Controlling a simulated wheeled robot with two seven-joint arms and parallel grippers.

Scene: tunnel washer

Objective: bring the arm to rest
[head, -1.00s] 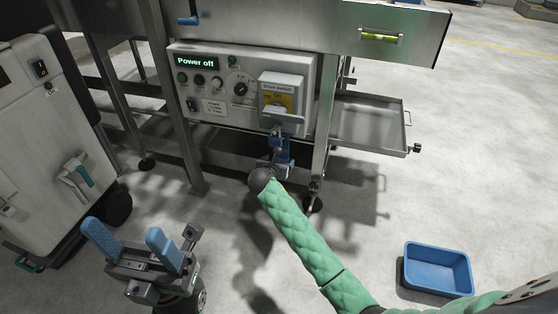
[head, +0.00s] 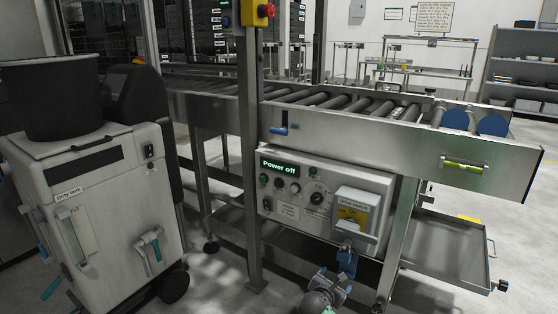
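My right gripper (head: 346,262) is at the bottom of the head view, just below the drive switch (head: 355,213) on the washer's control panel (head: 285,205). Its blue fingers are close under the switch's grey handle; I cannot tell whether they touch it, or whether they are open or shut. My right wrist shows below, cut by the bottom edge. The panel display (head: 279,167) reads "Power off". My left gripper is not in view.
A white cart (head: 100,205) labelled "Dirty tank" with a dark bin on top stands at left. A steel post (head: 251,150) is left of the panel. A metal tray (head: 450,250) sticks out at right. A roller conveyor (head: 340,102) runs above.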

